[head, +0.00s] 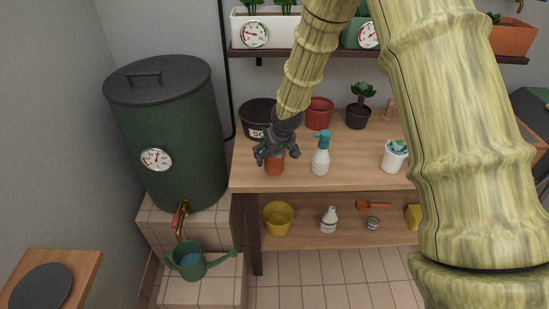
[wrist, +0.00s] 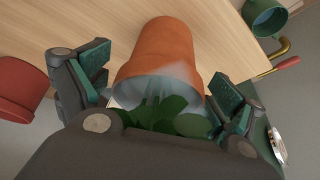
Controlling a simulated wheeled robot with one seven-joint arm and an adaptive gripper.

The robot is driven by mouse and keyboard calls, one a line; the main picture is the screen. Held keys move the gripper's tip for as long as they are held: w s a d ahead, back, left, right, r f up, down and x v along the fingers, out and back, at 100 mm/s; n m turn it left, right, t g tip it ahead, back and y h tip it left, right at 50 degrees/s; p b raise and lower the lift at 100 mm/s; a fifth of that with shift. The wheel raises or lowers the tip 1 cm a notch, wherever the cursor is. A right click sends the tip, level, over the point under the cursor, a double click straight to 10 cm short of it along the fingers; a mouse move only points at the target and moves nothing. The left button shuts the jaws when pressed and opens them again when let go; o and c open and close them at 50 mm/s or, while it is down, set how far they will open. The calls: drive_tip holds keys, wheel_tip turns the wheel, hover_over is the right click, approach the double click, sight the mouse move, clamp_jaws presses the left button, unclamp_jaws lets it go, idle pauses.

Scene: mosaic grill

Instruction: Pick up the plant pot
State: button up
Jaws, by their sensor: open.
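A terracotta plant pot (head: 274,168) stands near the front left edge of the wooden bench top, partly hidden under my gripper in the head view. In the wrist view the pot (wrist: 163,48) lies between the two fingers, with green leaves (wrist: 170,115) at its mouth. My gripper (head: 276,155) points down over the pot. Its fingers, also in the wrist view (wrist: 165,85), are spread, one on each side of the pot. Gaps show beside the pot there; I cannot tell how deep the fingers reach.
A spray bottle (head: 320,158) stands close right of the pot. A black pot (head: 257,115), a red pot (head: 319,112) and a potted succulent (head: 359,116) stand behind. A white pot (head: 396,160) is further right. A green barrel (head: 165,130) stands left of the bench.

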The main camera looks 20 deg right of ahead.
drive_tip(key=shift+w+f, duration=0.1)
drive_tip(key=shift+f, duration=0.15)
drive_tip(key=c, duration=1.5)
drive_tip(key=shift+r, duration=0.1)
